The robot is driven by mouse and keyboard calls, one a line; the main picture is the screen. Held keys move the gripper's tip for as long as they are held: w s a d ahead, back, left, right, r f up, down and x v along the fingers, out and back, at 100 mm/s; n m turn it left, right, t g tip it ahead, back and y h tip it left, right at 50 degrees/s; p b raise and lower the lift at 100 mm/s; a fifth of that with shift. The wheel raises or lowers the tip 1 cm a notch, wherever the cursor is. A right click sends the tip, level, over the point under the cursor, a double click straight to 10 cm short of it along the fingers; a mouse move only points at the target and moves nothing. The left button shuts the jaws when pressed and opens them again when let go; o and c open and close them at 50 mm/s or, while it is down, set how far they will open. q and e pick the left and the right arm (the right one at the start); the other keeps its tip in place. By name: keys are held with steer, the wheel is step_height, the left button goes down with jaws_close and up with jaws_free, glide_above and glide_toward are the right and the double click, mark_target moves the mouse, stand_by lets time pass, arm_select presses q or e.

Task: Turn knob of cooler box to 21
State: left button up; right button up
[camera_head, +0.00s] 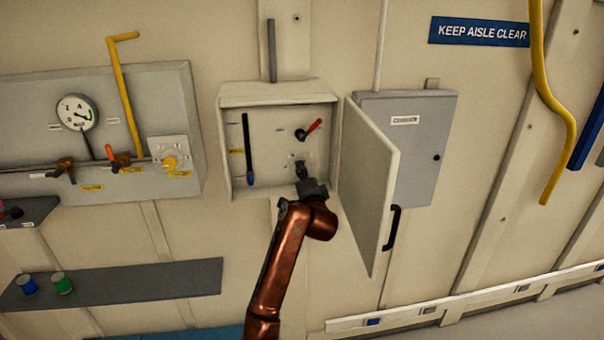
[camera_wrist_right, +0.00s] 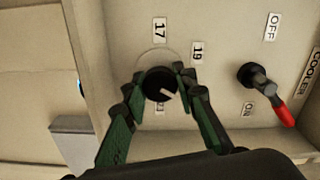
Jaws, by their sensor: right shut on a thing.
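The cooler box (camera_head: 226,150) is open on the wall in the head view, its door swung out to the right. My right gripper (camera_head: 302,168) reaches inside, low in the box. In the right wrist view, my right gripper (camera_wrist_right: 160,82) is shut on the round black knob (camera_wrist_right: 158,86), with a finger on each side. The knob's white mark points to the lower right of that view. The labels 17 (camera_wrist_right: 159,30) and 19 (camera_wrist_right: 197,53) are readable; another label below the knob is partly hidden and unreadable. My left gripper is not in view.
A red-handled switch (camera_wrist_right: 268,82) with an OFF label sits beside the knob; it also shows in the head view (camera_head: 309,130). The open door (camera_head: 370,180) stands close to the right of my arm.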

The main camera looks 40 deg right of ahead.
steer(key=shift+f, duration=0.1)
steer(key=o, duration=1.2)
steer(key=v, duration=1.2)
